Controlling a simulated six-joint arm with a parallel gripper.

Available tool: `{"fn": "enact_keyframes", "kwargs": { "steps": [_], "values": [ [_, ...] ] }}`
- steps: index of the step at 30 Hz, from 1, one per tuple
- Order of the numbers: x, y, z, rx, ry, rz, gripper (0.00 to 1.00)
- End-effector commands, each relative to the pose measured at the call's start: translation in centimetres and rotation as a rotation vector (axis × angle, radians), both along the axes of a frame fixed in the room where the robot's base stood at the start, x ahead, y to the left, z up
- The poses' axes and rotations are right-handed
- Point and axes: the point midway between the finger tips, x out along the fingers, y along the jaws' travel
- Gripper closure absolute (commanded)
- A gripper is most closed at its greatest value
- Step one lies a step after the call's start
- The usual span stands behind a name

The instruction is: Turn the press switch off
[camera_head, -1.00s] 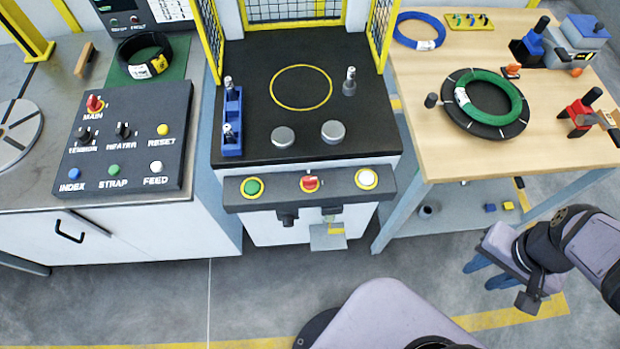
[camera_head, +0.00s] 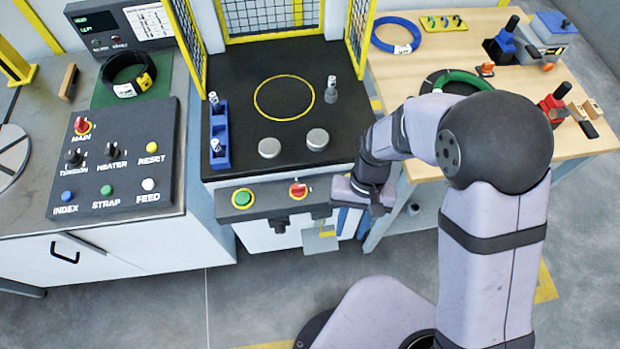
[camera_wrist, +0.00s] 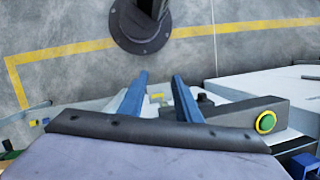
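The press stands in the middle of the head view, with a dark front panel (camera_head: 268,205). The exact angle of the switch handle is too small to read.
A control box (camera_head: 120,165) with labelled knobs and buttons lies on the left bench. The black press bed (camera_head: 240,90) has wire guards at back and sides. The wooden table (camera_head: 415,75) at right holds coils and tools. Open floor (camera_head: 240,300) lies in front.

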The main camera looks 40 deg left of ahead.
Motion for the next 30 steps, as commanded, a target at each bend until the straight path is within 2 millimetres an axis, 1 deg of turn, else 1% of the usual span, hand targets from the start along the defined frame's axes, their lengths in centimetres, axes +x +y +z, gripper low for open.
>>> {"fn": "enact_keyframes", "kwargs": {
  "steps": [1, 2, 3, 5, 6, 9, 10, 12, 15, 18, 23, 30],
  "values": [
    [0.6, 2.6, -0.4, 0.011, -0.003, -0.077, 0.70],
    [1.1, 4.0, -0.5, 0.021, -0.004, -0.141, 0.70],
    [2.0, 5.9, -0.5, 0.034, -0.007, -0.239, 0.70],
    [3.4, 8.9, 0.4, 0.062, -0.008, -0.399, 0.70],
    [4.4, 10.7, 1.4, 0.083, -0.007, -0.499, 0.70],
    [5.7, 14.0, 3.3, 0.105, 0.022, -0.736, 0.70],
    [5.9, 14.7, 3.8, 0.102, 0.035, -0.801, 0.70],
    [5.8, 15.3, 4.2, 0.073, 0.068, -0.939, 0.70],
    [5.4, 15.5, 4.3, 0.019, 0.102, -1.092, 0.70],
    [5.3, 15.4, 4.3, -0.021, 0.114, -1.192, 0.70],
    [5.3, 15.4, 4.3, -0.051, 0.122, -1.269, 0.70],
    [5.2, 15.4, 4.0, -0.057, 0.122, -1.278, 0.70]
  ]
}}
